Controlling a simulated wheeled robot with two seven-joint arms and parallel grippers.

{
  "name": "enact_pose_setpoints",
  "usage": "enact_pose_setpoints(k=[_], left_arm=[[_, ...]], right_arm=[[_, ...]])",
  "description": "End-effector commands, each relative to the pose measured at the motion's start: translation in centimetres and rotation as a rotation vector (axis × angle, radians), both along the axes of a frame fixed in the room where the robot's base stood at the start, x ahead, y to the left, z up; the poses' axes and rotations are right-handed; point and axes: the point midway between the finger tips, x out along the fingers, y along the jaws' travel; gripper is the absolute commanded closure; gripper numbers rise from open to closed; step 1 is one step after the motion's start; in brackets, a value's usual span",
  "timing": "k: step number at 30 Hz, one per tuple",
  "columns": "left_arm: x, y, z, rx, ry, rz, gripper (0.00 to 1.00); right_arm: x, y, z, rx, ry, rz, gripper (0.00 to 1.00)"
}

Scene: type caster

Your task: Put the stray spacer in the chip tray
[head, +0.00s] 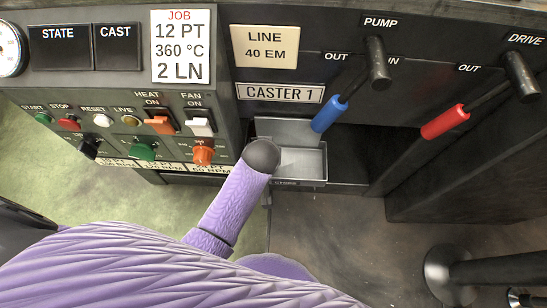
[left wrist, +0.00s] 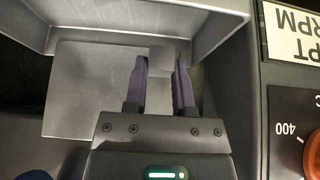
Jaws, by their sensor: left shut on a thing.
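The chip tray (head: 303,163) is a shallow grey metal tray under the CASTER 1 label in the head view. Its wall and rim cross the top of the left wrist view (left wrist: 203,22). My left gripper (left wrist: 160,68) is shut on a small grey block, the spacer (left wrist: 160,95), held between its two purple fingers. In the left wrist view the spacer is in front of the tray area; I cannot tell whether it touches the tray. In the head view my purple left arm reaches to the tray's left side, and its dark end hides the gripper and spacer. My right gripper is not in view.
The control panel (head: 120,110) with buttons and knobs stands just left of the tray. A blue handle (head: 329,114) hangs close above the tray, and a red handle (head: 445,122) is farther right. A dark round-based post (head: 445,272) is at lower right.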

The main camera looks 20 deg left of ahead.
Motion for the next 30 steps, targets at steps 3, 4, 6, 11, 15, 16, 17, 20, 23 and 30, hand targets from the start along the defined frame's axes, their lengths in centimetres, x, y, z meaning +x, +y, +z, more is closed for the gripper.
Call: enact_pose_setpoints(k=[3,4,6,11,15,16,17,20,23,30], left_arm=[[-0.1,0.0,-3.2,0.000,0.005,0.000,1.00],[-0.1,0.0,-3.8,0.000,0.006,0.000,1.00],[-0.1,0.0,-4.9,-0.001,0.005,-0.001,1.00],[0.0,0.0,-4.2,-0.001,-0.002,-0.001,1.00],[0.0,0.0,-4.5,-0.001,-0.001,0.000,1.00],[0.0,0.0,-4.6,-0.001,0.000,0.000,1.00],[0.0,0.0,-4.7,-0.001,0.000,0.000,1.00],[0.0,0.0,-4.6,-0.001,-0.001,0.000,0.47],[0.0,0.0,-4.6,-0.001,-0.001,0.000,0.33],[0.0,0.0,-4.5,-0.001,-0.001,0.000,0.33]], right_arm=[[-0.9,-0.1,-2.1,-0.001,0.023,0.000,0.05],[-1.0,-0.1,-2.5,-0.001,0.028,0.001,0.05],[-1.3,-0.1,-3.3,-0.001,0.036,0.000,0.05],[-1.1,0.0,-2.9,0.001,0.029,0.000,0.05],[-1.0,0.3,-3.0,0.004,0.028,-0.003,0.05],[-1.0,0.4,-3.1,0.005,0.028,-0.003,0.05],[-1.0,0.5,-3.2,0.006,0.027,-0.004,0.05],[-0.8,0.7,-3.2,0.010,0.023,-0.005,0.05],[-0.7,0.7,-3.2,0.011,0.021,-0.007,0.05],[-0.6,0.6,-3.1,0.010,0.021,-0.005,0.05]])
